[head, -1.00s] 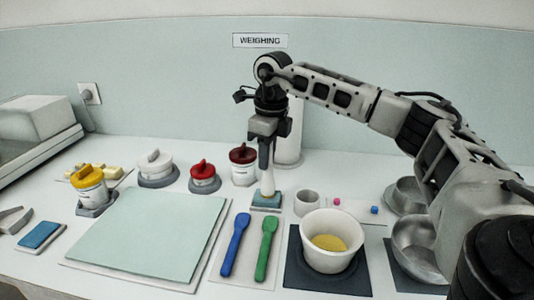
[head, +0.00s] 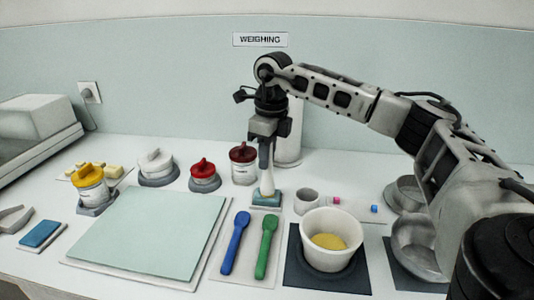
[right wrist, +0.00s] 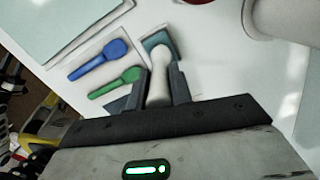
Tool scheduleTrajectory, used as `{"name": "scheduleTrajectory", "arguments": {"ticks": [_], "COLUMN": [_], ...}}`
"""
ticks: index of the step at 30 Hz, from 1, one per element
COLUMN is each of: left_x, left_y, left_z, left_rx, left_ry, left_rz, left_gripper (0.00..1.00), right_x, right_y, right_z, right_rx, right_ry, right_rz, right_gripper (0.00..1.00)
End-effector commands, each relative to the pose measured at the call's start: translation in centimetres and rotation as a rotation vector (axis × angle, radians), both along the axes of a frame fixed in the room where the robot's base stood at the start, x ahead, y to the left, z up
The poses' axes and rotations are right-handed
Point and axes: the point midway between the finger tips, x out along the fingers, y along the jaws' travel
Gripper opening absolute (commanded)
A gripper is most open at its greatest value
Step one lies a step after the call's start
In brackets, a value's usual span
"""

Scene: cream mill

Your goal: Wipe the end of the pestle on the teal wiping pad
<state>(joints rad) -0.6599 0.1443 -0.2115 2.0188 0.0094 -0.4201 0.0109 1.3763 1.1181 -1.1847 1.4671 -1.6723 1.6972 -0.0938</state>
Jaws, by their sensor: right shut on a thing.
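My right gripper (head: 264,143) is shut on the white pestle (head: 267,184) and holds it upright, with its end down. The pestle's lower end is at the teal wiping pad (head: 266,198), and it looks to be touching the pad's top. In the right wrist view the pestle (right wrist: 158,78) runs out between the two fingers (right wrist: 159,86), with its far end over the teal pad (right wrist: 150,42). The white mortar (head: 331,257) with yellow powder (head: 328,241) stands on a dark mat to the right.
A blue scoop (head: 234,243) and a green scoop (head: 266,246) lie in front of the pad. A small grey cup (head: 306,201) stands to its right, and metal bowls (head: 413,245) further right. Lidded jars (head: 204,176) stand behind left. The large pale green mat (head: 150,232) is bare.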

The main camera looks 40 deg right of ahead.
Motion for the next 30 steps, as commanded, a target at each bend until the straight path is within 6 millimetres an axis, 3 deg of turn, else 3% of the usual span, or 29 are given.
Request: {"name": "scheduleTrajectory", "arguments": {"ticks": [18,30], "left_x": [0.0,0.0], "left_y": [0.0,0.0], "left_z": [0.2,1.1], "left_rx": [0.001,0.001], "left_ry": [0.001,0.000], "left_rz": [-0.001,-0.001], "left_gripper": [0.36,0.36], "right_x": [-1.0,0.5], "right_y": [-0.8,0.5], "right_z": [0.0,0.2], "right_rx": [-0.001,0.000], "right_ry": [0.005,0.002], "right_rz": [0.001,0.001], "right_gripper": [0.00,0.00]}}
